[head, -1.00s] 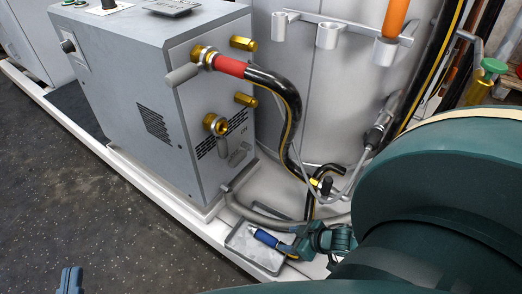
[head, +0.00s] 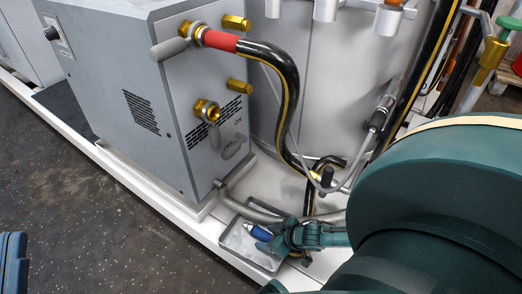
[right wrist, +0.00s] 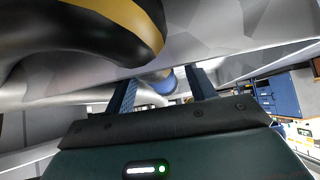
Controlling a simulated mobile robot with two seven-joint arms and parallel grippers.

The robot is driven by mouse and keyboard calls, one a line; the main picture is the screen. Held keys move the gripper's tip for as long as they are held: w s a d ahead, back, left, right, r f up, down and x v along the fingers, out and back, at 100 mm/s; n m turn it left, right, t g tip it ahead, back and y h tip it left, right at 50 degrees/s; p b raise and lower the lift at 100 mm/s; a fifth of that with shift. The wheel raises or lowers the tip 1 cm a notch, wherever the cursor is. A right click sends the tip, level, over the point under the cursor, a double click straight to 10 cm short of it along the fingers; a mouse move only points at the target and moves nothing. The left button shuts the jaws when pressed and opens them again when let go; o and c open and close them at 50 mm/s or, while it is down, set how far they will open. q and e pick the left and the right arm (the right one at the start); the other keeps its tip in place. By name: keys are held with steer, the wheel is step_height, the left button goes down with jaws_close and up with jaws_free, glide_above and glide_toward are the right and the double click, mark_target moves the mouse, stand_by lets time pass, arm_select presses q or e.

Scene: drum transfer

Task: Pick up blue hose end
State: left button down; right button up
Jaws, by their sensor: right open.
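The blue hose end (head: 261,232) lies at a grey tray (head: 236,243) on the white ledge in the head view. My right gripper (head: 274,238) is open, right at the hose end, and covers part of it. In the right wrist view the blue hose end (right wrist: 162,83) shows between the two blue fingers of the right gripper (right wrist: 161,84). I cannot tell whether the fingers touch it. My left gripper (head: 12,262) is cut off at the left edge, over the dark floor; whether it is open or shut does not show.
A grey machine cabinet (head: 120,100) with brass fittings stands at left. A black hose with a red end (head: 220,41) curves down from it close to my right gripper. A grey pipe (head: 255,209) runs behind the tray. The floor (head: 90,220) at lower left is clear.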

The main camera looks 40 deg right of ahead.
steer(key=shift+c, duration=0.2)
jaws_close()
stand_by(0.3)
steer(key=shift+r, duration=0.1)
